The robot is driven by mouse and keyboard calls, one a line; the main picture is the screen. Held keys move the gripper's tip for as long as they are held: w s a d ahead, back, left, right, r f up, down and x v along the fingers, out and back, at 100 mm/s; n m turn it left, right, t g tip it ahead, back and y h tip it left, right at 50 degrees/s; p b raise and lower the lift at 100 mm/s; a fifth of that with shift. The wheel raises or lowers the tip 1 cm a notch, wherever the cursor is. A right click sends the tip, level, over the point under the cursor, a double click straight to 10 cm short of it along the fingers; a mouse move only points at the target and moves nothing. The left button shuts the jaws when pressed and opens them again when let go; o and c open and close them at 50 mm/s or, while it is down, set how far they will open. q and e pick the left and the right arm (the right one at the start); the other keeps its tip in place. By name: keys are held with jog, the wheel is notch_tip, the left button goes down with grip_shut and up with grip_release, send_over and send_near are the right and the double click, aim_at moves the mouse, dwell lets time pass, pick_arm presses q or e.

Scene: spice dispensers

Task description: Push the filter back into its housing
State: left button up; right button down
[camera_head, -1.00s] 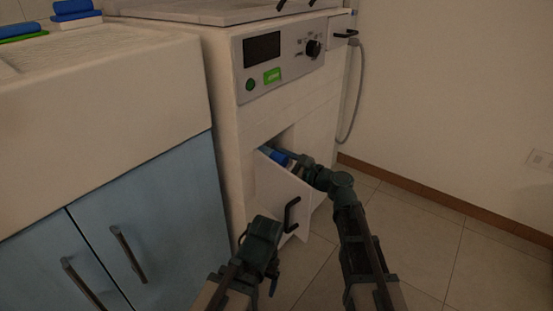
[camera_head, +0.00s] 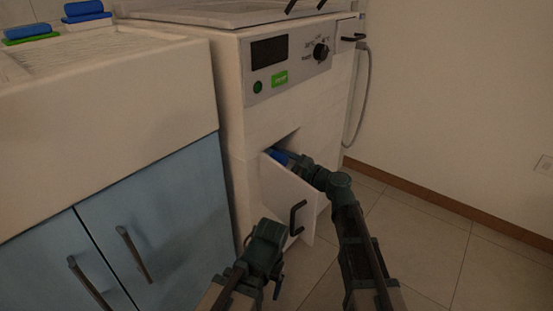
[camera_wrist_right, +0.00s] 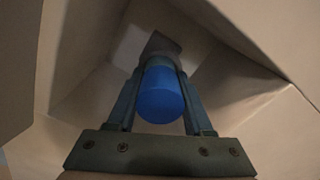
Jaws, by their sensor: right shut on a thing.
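The filter is a blue round-ended cylinder (camera_wrist_right: 161,94) seen end-on in the right wrist view. My right gripper (camera_wrist_right: 160,75) is shut on it, one finger on each side. In the head view the filter's blue part (camera_head: 279,157) shows in the opening in the washing machine's front, with my right gripper (camera_head: 290,160) reaching in above the open flap (camera_head: 288,192). The housing (camera_wrist_right: 160,45) lies beyond the filter as a grey recess, partly hidden by it. How deep the filter sits cannot be told. My left gripper (camera_head: 262,245) is in front of the flap, its jaws unclear.
The flap has a black handle (camera_head: 297,217) and hangs open close to my right arm. A blue cabinet (camera_head: 160,230) under a sink stands to the left. Tiled floor (camera_head: 415,235) is free on the right.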

jog(key=shift+c, duration=1.1)
grip_release()
jog(key=shift+a, duration=0.1)
jog(key=v, duration=1.3)
jog(key=shift+s+d, duration=0.25)
jog(key=shift+d, duration=0.1)
